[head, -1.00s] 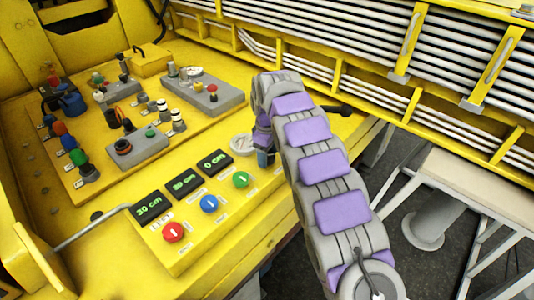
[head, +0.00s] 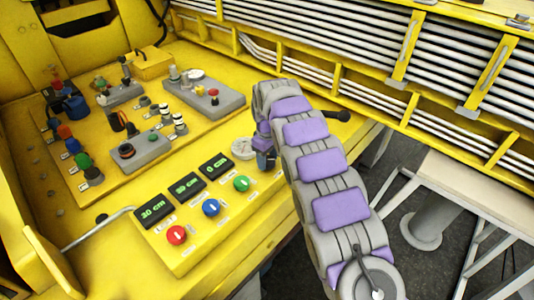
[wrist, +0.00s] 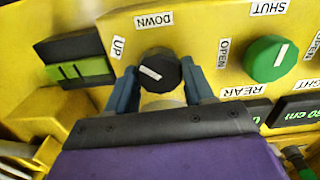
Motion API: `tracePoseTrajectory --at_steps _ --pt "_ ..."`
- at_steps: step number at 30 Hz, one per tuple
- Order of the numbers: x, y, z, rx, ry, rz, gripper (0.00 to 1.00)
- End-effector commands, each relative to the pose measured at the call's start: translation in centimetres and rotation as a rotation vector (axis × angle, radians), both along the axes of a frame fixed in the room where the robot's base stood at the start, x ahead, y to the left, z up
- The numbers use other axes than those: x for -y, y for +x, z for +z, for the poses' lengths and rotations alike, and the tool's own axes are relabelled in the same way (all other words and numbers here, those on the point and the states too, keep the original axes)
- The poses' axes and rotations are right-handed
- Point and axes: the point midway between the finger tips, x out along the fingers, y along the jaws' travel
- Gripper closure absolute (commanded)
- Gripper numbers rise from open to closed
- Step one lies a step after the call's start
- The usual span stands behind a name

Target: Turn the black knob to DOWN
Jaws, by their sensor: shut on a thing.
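The black knob (wrist: 159,68) shows in the wrist view on the yellow panel. Its white mark points left, toward the side of the UP label (wrist: 118,47). The DOWN label (wrist: 153,19) is above the knob in that view. My gripper (wrist: 160,84) has one finger on each side of the knob and is shut on it. In the head view my gripper (head: 265,160) is at the right end of the yellow control box, and my arm hides the knob.
In the wrist view a green knob (wrist: 270,58) sits right of the black one. In the head view green (head: 242,184), blue (head: 211,207) and red (head: 176,235) knobs line the box below the displays (head: 186,186). A grey switch plate (head: 207,97) lies behind.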

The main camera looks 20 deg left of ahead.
Motion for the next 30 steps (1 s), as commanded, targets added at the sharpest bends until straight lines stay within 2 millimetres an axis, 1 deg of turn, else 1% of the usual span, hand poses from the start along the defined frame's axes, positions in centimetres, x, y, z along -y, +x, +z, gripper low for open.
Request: tracePoseTrajectory --at_steps 1,3,18,24,30 --pt "0.1 -0.01 0.47 -0.002 -0.003 -0.042 0.78" --pt "0.12 -0.02 0.5 -0.003 -0.003 -0.106 0.78" --pt "0.07 0.0 0.21 0.0 -0.002 -0.565 0.78" --pt "0.05 0.02 0.16 0.001 -0.001 -0.704 0.78" --pt "0.03 0.01 0.13 0.001 -0.001 -0.795 0.78"
